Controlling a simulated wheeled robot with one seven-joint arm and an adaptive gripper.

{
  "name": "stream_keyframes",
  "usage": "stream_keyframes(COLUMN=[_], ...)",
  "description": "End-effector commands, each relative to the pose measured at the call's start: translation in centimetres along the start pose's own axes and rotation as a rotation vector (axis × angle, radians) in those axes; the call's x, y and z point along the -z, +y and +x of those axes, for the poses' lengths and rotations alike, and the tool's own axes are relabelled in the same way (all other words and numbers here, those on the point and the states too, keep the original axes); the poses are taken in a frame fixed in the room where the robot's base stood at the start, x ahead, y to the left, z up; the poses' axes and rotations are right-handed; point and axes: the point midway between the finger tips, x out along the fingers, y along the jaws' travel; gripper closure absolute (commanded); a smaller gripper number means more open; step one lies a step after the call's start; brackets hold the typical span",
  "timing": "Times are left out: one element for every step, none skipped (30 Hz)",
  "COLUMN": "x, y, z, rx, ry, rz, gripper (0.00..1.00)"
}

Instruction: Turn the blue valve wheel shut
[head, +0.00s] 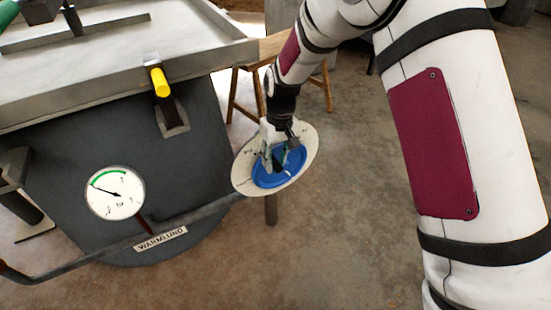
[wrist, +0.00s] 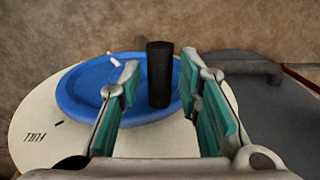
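The blue valve wheel (head: 280,180) lies in front of a round pale dial plate (head: 308,139) at the end of a pipe, right of the grey vessel. In the wrist view the wheel (wrist: 75,92) carries an upright black handle (wrist: 159,78), and the plate (wrist: 35,125) has dark lettering at its left. My gripper (head: 279,160) is at the wheel. In the wrist view its teal-padded fingers (wrist: 160,105) are open, one on each side of the black handle, with visible gaps. The fingers hide part of the wheel.
A pressure gauge (head: 115,193) with a green arc and a label plate (head: 160,239) are on the vessel side (head: 70,135). A yellow-handled lever (head: 160,83) juts out near the arm. A wooden stool (head: 240,95) stands behind. The floor (head: 340,220) at the right is clear.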

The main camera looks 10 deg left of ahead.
Motion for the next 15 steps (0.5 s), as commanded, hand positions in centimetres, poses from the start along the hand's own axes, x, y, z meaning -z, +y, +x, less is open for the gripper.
stream_keyframes(x=[0.0, 0.0, 0.0, 0.0, 0.0, 0.0, 0.0, 0.0, 0.0, 0.0, 0.0, -0.01, -0.01, -0.02, -0.02], y=[0.01, 0.0, 0.01, 0.01, 0.01, 0.01, 0.01, 0.01, 0.02, 0.04, 0.07, 0.14, 0.21, 0.3, 0.38], z=[-0.01, -0.02, -0.02, -0.02, -0.02, -0.02, -0.02, -0.02, -0.03, -0.04, -0.05, -0.08, -0.11, -0.14, -0.2], rx=[0.0, 0.0, 0.0, 0.0, 0.0, 0.0, 0.0, 0.0, 0.001, 0.002, 0.003, 0.007, 0.011, 0.016, 0.024], ry=[0.0, 0.0, 0.0, 0.0, 0.0, 0.0, 0.0, 0.0, 0.0, 0.0, 0.0, 0.0, 0.0, 0.0, 0.0], rz=[0.0, 0.0, 0.0, 0.0, 0.0, 0.0, 0.0, 0.0, 0.0, 0.001, 0.001, 0.002, 0.002, 0.003, 0.004], gripper=[0.86, 0.93, 1.0, 1.0, 1.0, 1.0, 1.0, 1.0, 1.0, 1.0, 1.0, 1.0, 1.0, 1.0, 1.0])
